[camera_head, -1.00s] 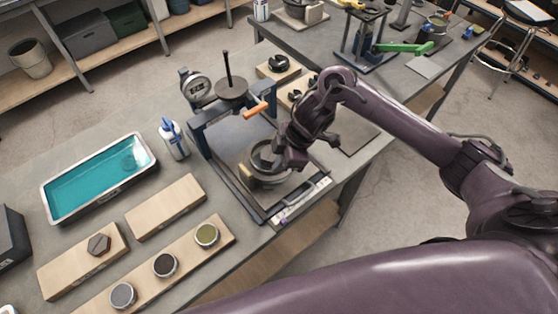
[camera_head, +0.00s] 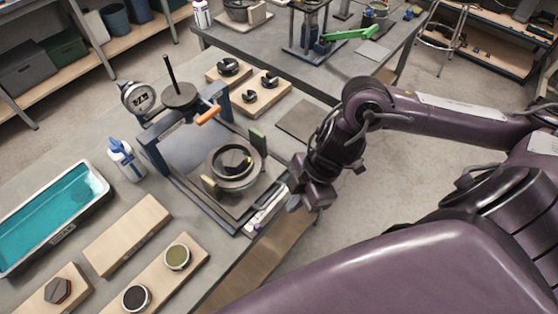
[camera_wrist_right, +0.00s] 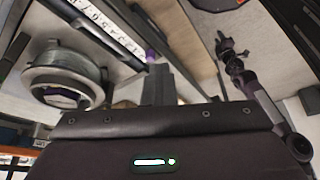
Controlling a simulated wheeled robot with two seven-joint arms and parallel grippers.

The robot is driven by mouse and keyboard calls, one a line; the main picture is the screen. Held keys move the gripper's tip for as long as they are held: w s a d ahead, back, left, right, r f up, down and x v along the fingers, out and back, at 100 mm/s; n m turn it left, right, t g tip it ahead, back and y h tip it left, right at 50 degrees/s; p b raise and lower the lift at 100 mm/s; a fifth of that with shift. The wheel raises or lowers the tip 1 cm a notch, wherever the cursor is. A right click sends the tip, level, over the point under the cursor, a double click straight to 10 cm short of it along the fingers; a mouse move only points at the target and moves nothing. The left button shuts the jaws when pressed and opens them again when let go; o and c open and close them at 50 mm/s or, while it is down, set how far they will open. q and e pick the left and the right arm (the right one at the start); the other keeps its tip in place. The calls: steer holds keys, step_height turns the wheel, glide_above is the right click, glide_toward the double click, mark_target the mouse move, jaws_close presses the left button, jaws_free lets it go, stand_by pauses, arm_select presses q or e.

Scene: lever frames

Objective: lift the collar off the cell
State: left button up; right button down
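The cell with its collar (camera_head: 233,168) stands on the press base in the head view. It looks like a wide metal ring around a dark centre, between a green block (camera_head: 257,141) and a tan block (camera_head: 210,186). Which ring is the collar I cannot tell. It also shows at the left in the right wrist view (camera_wrist_right: 64,77). My right gripper (camera_head: 304,206) is to the right of the cell, by the bench's edge, apart from it and empty. Its fingers show together in the wrist view (camera_wrist_right: 160,85), shut. My left gripper is not in view.
The press (camera_head: 181,98) has a dark post, a dial and an orange handle behind the cell. A scale strip (camera_head: 266,208) runs along the base's near edge. Open floor is at right.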

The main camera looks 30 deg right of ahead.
steer(key=shift+s+d+b, duration=0.15)
steer(key=shift+s+d, duration=0.05)
steer(key=shift+s, duration=0.4)
steer(key=shift+s+d+b, duration=0.15)
steer(key=shift+s+d, duration=0.05)
steer(key=shift+s, duration=0.35)
steer(key=c, duration=2.1)
jaws_free()
steer(key=o, duration=1.7)
steer(key=shift+c, duration=0.2)
steer(key=shift+r, duration=0.1)
